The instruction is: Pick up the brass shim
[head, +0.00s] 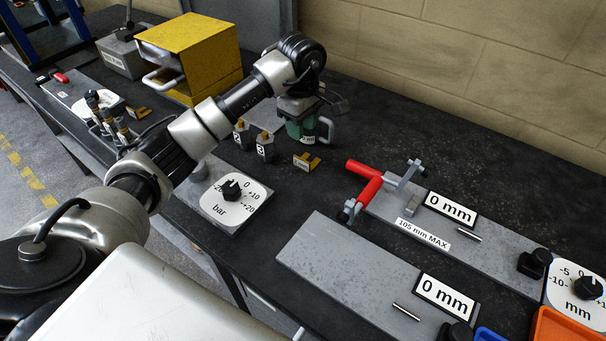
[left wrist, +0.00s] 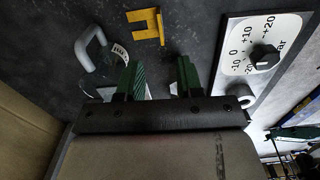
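A flat brass-yellow forked shim (head: 307,161) with a small label lies on the dark bench, just in front of my left gripper in the head view. It also shows near the top of the left wrist view (left wrist: 147,26), beyond the fingertips and not between them. My left gripper (left wrist: 159,70) is open, with its two green fingers apart and no object seen held. In the head view the left gripper (head: 300,125) points down over the bench and is partly covered by its own wrist. My right gripper is not in view.
A grey handle (left wrist: 90,48) with a label stands close beside the left gripper. A bar dial plate (head: 222,209) lies left of the shim. Two numbered blocks (head: 264,145) stand near the gripper. A red-handled fixture (head: 370,185) is at right, a yellow box (head: 190,55) behind.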

